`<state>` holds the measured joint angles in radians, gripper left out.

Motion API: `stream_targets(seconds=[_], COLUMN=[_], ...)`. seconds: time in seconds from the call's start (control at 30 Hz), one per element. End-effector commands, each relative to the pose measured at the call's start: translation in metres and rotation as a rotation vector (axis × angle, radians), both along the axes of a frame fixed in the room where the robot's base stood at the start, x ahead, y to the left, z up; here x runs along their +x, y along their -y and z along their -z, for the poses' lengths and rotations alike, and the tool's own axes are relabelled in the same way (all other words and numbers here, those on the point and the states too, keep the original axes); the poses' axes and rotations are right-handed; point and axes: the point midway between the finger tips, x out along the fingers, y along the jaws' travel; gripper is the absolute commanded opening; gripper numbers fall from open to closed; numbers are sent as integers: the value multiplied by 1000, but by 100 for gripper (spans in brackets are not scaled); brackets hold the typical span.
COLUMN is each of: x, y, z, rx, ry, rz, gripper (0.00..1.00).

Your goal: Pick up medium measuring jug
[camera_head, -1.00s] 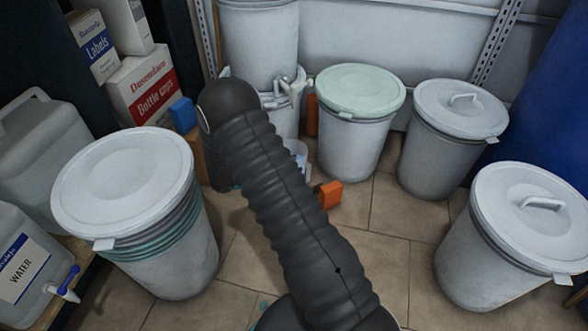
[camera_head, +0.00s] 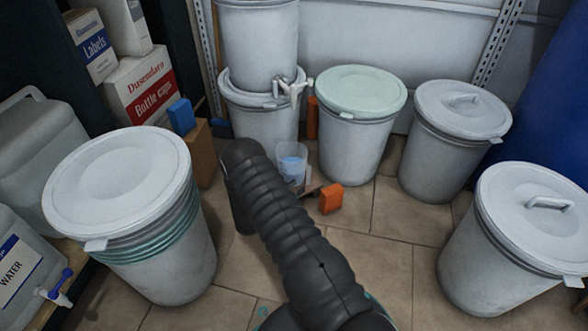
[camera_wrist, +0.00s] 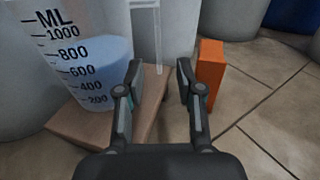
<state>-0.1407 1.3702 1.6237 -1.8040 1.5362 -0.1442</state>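A clear measuring jug (camera_head: 291,163) with pale blue liquid stands on a low board in front of the stacked white drums. It fills the upper left of the wrist view (camera_wrist: 85,62), with ML marks up to 1000 and its handle on the right side. In the head view my arm hides the gripper. No other jug is in view to compare sizes.
An orange block (camera_head: 331,198) stands right of the jug, close to my right finger in the wrist view (camera_wrist: 210,75). The brown board (camera_wrist: 75,130) lies under the jug. Lidded drums (camera_head: 357,125) stand behind and right. A white drum (camera_head: 120,190) stands left. Tiled floor (camera_head: 385,260) is clear.

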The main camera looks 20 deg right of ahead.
Motion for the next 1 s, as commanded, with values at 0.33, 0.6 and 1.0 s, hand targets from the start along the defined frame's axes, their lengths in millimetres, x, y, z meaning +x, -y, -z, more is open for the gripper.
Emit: stream_targets(seconds=[0.33, 0.6, 1.0], x=[10, 22, 29], y=[23, 53, 68], z=[1, 7, 5], rx=[-1, 1, 0], ry=[1, 2, 0], rz=[0, 3, 0], gripper=[36, 36, 29])
